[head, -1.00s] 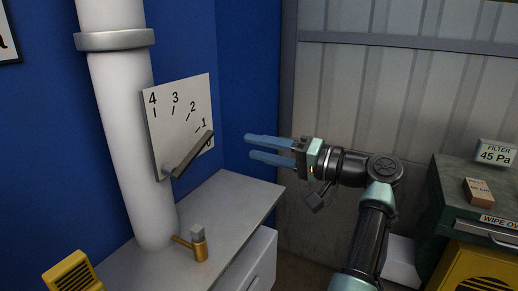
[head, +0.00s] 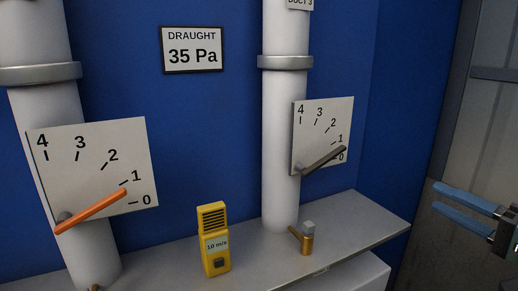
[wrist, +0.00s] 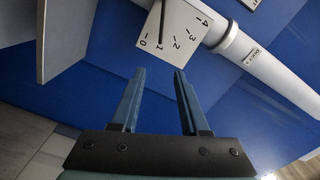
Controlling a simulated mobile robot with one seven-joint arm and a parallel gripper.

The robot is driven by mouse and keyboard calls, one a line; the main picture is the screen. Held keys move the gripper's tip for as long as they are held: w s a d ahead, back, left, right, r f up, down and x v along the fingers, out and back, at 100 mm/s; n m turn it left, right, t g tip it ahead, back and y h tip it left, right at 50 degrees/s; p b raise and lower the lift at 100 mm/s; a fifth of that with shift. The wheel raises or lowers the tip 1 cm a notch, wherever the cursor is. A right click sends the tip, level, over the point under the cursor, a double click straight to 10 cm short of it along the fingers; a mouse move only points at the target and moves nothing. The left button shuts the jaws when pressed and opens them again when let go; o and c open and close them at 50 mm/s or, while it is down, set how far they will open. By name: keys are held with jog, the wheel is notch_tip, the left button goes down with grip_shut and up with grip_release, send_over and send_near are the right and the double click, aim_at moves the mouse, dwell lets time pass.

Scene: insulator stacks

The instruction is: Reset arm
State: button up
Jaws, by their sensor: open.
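My gripper (head: 470,204) shows at the right edge of the head view, with its two blue fingers pointing left. It is open and empty, held in the air to the right of the grey bench. In the wrist view the two fingers (wrist: 160,100) are spread apart with nothing between them. Beyond them is a white dial plate (wrist: 175,35) numbered 0 to 4. Most of my arm is out of the head view.
Two white ducts stand against the blue wall. The left dial (head: 92,165) has an orange lever (head: 92,211); the right dial (head: 325,125) has a dark lever (head: 322,160). A yellow meter (head: 214,240) and a brass fitting (head: 306,240) stand on the grey bench (head: 350,235).

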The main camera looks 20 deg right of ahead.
jog(key=w+a+r+n+h, duration=0.25)
jog(key=w+a+r, duration=0.3)
jog(key=a, duration=0.45)
jog(key=w+a+r+n+h, duration=0.25)
jog(key=w+a+r, duration=0.35)
jog(key=a, duration=0.4)
jog(key=s+a+r+n+t+y+p, duration=0.1)
jog(key=a+r+n+t, duration=0.2)
jog(key=a, duration=0.5)
jog(key=s+a+r+n+t, duration=0.2)
jog(key=a+r, duration=0.4)
jog(key=a, duration=0.2)
jog(key=s+a+r+n+t+y, duration=0.1)
jog(key=s+a+r+t, duration=0.1)
jog(key=s+a, duration=0.3)
jog(key=s+a+r+n+t+y, duration=0.1)
jog(key=s+a+r+t, duration=0.1)
jog(key=s+a+r, duration=0.2)
jog(key=shift+s+a+r+n, duration=0.3)
jog(key=shift+s+a, duration=0.35)
jog(key=shift+s, duration=0.25)
